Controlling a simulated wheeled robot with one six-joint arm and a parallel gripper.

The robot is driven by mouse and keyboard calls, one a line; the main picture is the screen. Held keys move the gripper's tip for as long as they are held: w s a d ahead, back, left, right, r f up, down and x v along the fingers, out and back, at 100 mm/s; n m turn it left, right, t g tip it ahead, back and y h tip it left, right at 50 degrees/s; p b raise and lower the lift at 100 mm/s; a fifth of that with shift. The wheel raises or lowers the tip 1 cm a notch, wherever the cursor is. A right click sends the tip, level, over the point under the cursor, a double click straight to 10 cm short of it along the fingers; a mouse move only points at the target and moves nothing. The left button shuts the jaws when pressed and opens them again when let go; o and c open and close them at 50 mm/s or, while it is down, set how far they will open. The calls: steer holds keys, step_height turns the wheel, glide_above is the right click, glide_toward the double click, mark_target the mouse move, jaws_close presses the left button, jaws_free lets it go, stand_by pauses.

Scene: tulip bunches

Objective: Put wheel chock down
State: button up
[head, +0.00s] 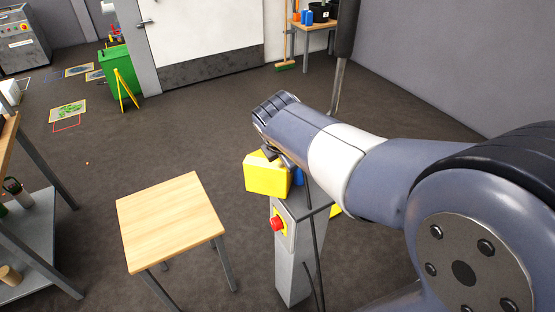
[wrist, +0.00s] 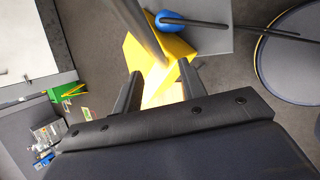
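The yellow wheel chock (head: 268,175) is a blocky wedge just below the end of my arm in the head view, by the top of a grey pedestal (head: 291,250). In the wrist view the yellow chock (wrist: 163,92) lies between the two fingers of my gripper (wrist: 160,84), with yellow reaching both fingers. My gripper appears shut on it. My arm hides most of the fingers in the head view. Whether the chock touches the pedestal is hard to tell.
The pedestal has a red button (head: 277,224) on its front. A blue rounded thing (wrist: 170,20) is close to the chock. A bare wooden stool-like table (head: 172,221) stands to the left. A shelf table (head: 30,235) is at the far left. Open floor lies behind.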

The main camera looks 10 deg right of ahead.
steer(key=x, duration=0.4)
steer(key=shift+d, duration=0.1)
jaws_close()
steer(key=shift+w, duration=0.1)
stand_by(1.2)
